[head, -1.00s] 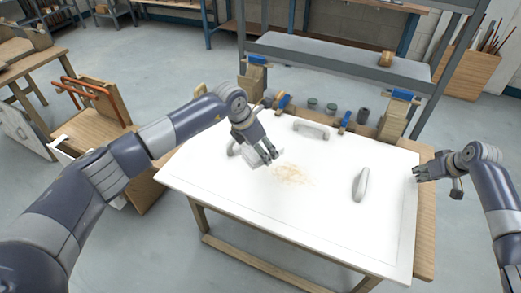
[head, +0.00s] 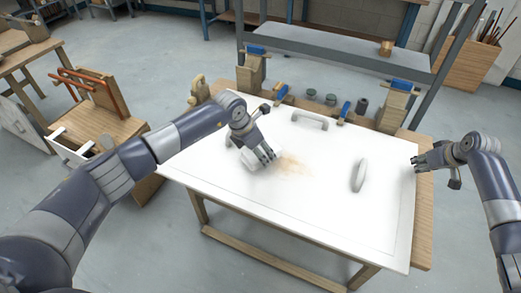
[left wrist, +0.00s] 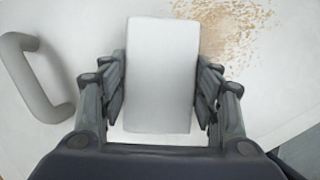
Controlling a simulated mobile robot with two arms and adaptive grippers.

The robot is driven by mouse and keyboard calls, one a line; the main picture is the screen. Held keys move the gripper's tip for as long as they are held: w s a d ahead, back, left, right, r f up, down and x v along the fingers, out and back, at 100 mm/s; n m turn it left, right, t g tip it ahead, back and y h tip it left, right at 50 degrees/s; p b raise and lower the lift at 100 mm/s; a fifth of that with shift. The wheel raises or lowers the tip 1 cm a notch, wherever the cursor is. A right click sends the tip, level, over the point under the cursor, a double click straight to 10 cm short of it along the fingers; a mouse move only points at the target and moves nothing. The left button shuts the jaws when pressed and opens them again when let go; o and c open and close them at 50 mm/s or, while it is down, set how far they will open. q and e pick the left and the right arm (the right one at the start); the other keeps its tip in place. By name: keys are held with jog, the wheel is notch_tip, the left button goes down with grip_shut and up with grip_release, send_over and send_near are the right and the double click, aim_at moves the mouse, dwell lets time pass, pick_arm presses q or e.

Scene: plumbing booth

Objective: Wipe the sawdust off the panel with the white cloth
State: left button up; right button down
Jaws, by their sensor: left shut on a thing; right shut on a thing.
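The white panel (head: 330,222) lies flat on a wooden table, with a patch of tan sawdust (head: 293,163) near its middle. My left gripper (head: 268,157) is over the panel just left of the sawdust, shut on the white cloth (head: 252,160). In the left wrist view the cloth (left wrist: 160,75) looks like a smooth, block-like pad between the fingers (left wrist: 161,95), and the sawdust (left wrist: 235,25) lies beyond it to the upper right. My right gripper (head: 418,165) is shut at the panel's right edge, seemingly on that edge; the exact contact is too small to see.
Grey handles stand on the panel: one at the back (head: 310,117), one at the right (head: 358,175), one by my left gripper (left wrist: 35,80). Blue-topped clamps (head: 400,90) and small jars (head: 330,99) line the back. A metal shelf (head: 330,48) stands behind.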

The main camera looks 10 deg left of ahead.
aim_at(316, 174)
pick_arm(q)
jog(key=shift+f, duration=1.05)
dwell(0.4)
